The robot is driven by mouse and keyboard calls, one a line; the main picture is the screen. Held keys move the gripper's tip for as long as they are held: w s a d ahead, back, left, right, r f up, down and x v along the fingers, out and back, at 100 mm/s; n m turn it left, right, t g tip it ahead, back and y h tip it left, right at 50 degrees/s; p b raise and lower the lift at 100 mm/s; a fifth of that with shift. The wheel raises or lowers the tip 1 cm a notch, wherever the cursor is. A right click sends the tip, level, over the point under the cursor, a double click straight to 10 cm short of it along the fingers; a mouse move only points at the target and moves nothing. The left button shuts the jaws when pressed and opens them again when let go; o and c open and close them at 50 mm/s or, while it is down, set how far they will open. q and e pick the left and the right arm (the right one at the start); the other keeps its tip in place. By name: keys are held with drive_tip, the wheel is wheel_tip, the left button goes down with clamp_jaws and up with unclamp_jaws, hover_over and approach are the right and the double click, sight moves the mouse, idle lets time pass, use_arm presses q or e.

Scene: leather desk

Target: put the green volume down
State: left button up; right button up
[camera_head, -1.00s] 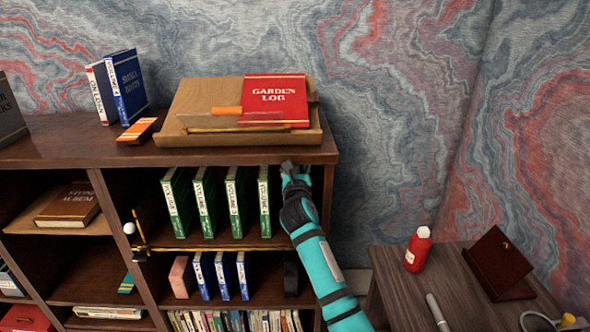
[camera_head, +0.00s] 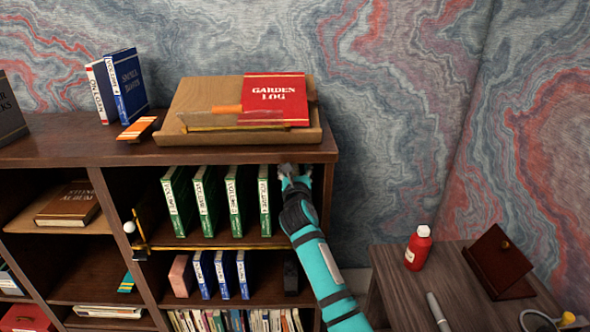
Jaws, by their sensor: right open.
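Several green volumes stand upright in a row on the upper shelf of the bookcase (camera_head: 230,153). The rightmost green volume (camera_head: 264,202) stands nearest my right gripper (camera_head: 292,176). The others are a green volume (camera_head: 234,204), another (camera_head: 205,206) and the leftmost (camera_head: 176,204). My right gripper is open at the right end of this shelf compartment, just under the bookcase top. Its fingertips are small and partly hidden, and I see no book between them. I cannot tell whether it touches the rightmost volume. My left gripper is not in view.
A wooden stand (camera_head: 172,131) with a red Garden Log (camera_head: 275,100) is on the bookcase top above. Blue books (camera_head: 223,276) stand on the shelf below. A red bottle (camera_head: 418,248) and a dark box (camera_head: 497,264) are on the side table (camera_head: 395,275).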

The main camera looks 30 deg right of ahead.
drive_tip(key=shift+r, duration=0.2)
drive_tip(key=v, duration=1.2)
drive_tip(key=shift+f, duration=0.1)
idle(0.8)
